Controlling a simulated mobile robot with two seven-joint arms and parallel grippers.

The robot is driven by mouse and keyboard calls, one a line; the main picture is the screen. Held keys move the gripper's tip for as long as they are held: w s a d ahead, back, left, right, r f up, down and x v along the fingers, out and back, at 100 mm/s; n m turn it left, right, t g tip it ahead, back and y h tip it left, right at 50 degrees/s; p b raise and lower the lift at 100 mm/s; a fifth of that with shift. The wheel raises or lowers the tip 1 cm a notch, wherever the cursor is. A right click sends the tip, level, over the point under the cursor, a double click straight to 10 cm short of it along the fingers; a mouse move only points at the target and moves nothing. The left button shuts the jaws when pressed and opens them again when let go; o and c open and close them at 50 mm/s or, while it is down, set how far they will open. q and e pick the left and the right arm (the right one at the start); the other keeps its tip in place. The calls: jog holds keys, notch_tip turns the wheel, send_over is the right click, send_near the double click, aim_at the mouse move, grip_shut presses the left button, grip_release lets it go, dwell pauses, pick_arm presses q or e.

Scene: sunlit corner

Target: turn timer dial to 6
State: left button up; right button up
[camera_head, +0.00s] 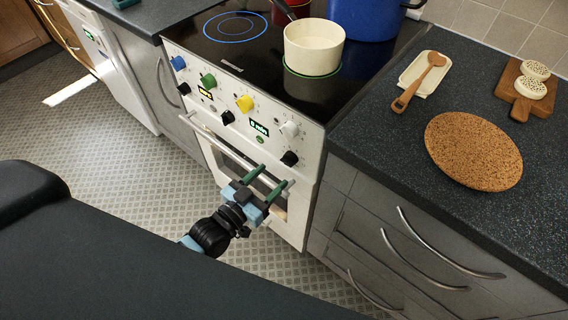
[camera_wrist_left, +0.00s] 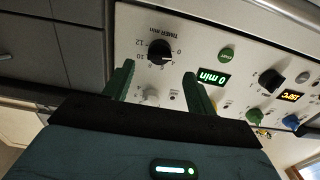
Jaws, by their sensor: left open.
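The timer dial is a black knob on the white front panel of the stove, at its right end in the head view (camera_head: 289,158). In the left wrist view the timer dial (camera_wrist_left: 159,51) shows upside down, with "TIMER min" and numbers around it. The timer display (camera_head: 259,128) glows green and reads 0 min; it also shows in the left wrist view (camera_wrist_left: 213,78). My left gripper (camera_head: 276,175) is open and empty just in front of the panel. In the left wrist view its green fingertips (camera_wrist_left: 159,69) straddle the line to the dial, apart from it. My right gripper is out of view.
A white knob (camera_head: 290,129) and a green button (camera_head: 260,141) sit close to the dial. The oven door handle (camera_head: 225,150) runs below. A cream pot (camera_head: 313,48) stands on the hob. A cork mat (camera_head: 473,151) lies on the right counter.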

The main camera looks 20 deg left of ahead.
aim_at(289, 160)
pick_arm(q)
jog(key=x, duration=0.6)
jog(key=shift+w, duration=0.15)
jog(key=shift+c, duration=0.5)
jog(key=c, duration=0.9)
